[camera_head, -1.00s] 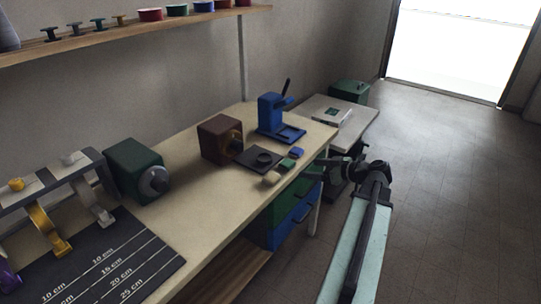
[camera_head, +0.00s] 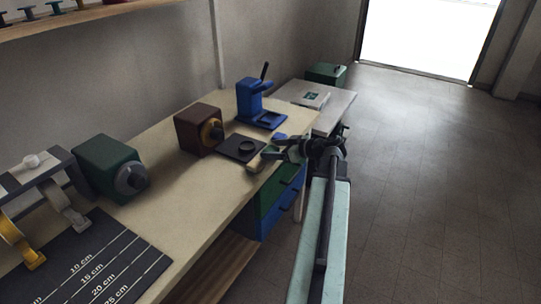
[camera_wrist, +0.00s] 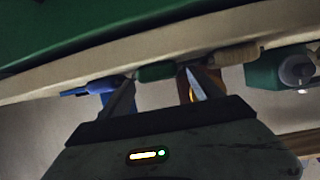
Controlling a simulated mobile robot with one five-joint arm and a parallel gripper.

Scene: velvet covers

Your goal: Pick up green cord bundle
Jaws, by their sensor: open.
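The green cord bundle (camera_wrist: 157,72) is a small dark green roll near the front edge of the workbench. In the wrist view it lies just beyond my gripper (camera_wrist: 160,86), between the lines of its two spread fingertips. My gripper is open and nothing is held in it. In the head view my gripper (camera_head: 268,150) reaches the bench's front edge and mostly hides the bundle. A beige bundle (camera_head: 256,165) lies to one side of it and a blue bundle (camera_head: 280,137) to the other. Whether the fingers touch the green bundle cannot be told.
The workbench (camera_head: 185,225) carries a dark square plate (camera_head: 242,148), a brown machine (camera_head: 199,130), a blue press (camera_head: 258,105) and a green machine (camera_head: 110,168). Green and blue drawers (camera_head: 278,205) sit under its front edge. The floor (camera_head: 430,190) at right is clear.

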